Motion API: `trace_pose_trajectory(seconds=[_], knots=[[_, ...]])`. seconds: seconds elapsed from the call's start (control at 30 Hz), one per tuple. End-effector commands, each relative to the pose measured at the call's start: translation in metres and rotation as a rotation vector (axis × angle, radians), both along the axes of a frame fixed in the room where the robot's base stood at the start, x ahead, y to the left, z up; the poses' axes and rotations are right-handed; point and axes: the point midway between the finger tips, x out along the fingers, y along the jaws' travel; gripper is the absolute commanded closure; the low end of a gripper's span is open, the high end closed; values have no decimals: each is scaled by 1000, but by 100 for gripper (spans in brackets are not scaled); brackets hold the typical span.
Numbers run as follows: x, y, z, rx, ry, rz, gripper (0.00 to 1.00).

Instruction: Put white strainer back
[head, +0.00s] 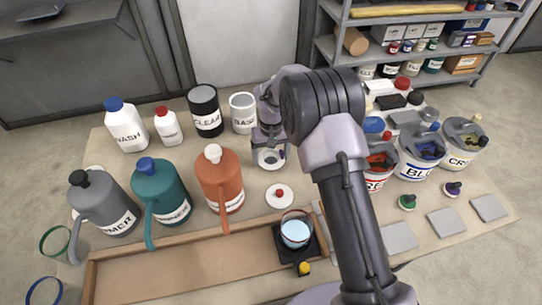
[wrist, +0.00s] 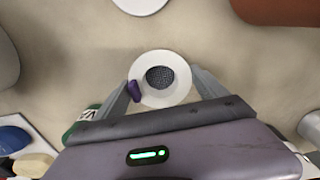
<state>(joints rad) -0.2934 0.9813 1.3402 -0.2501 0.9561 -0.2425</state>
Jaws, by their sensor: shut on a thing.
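The white strainer (wrist: 178,99) is a round white ring with a dark mesh centre, between the two fingers of my gripper (wrist: 162,92) in the wrist view. My gripper is shut on it. A small purple piece (wrist: 135,90) shows at its left side by one finger; I cannot tell whether it belongs to the strainer. In the head view, the strainer (head: 268,164) shows below my gripper (head: 269,150), above the table behind the white lid with a red knob (head: 287,202). The height of the strainer above the table is hard to tell.
An orange jug (head: 219,178) stands left of my gripper. A white BASE can (head: 242,113) and a black-rimmed CLEAR can (head: 206,110) stand behind-left. A clear vessel of blue liquid (head: 295,233) sits on a dark stand in front. Labelled buckets (head: 421,160) stand right.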

Motion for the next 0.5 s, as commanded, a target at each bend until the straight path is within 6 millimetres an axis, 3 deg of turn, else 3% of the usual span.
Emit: trace_pose_trajectory(seconds=[0.03, 0.07, 0.13, 0.37, 0.5], knots=[[0, 0, -3, 0, 0, 0, 62], [0, 0, -2, 0, 0, 0, 14], [0, 0, -2, 0, 0, 0, 0], [0, 0, 0, 0, 0, 0, 0], [1, 0, 24, 1, -3, 0, 0]])
